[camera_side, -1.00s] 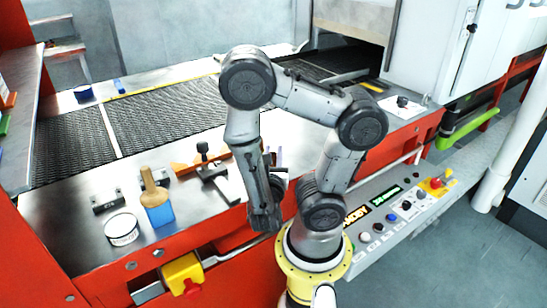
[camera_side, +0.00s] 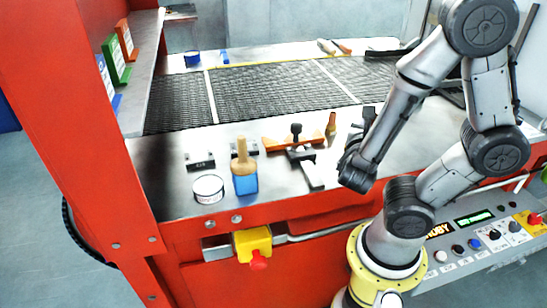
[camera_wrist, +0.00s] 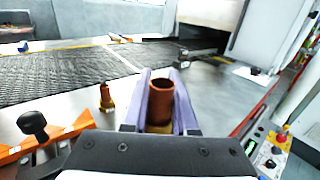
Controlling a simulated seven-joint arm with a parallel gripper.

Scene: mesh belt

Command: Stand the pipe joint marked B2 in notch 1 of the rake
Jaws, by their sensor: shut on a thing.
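My gripper (camera_wrist: 160,105) is shut on a brown, hollow, tube-shaped pipe joint (camera_wrist: 160,102), held upright with its open top showing between the two fingers in the wrist view. No mark can be read on it. In the side view my gripper (camera_side: 354,170) is over the front of the metal table, right of the clamp, and the held joint is hidden there. The orange rake (camera_side: 275,141) lies behind the clamp; it also shows at the lower left of the wrist view (camera_wrist: 76,123). Its notches cannot be made out.
A small brown, tapered piece (camera_side: 331,123) stands right of the rake. A black-knobbed clamp (camera_side: 297,150), a blue-and-wood brush (camera_side: 244,178) and a round tin (camera_side: 208,187) are to the left. The mesh belt (camera_side: 265,88) runs behind.

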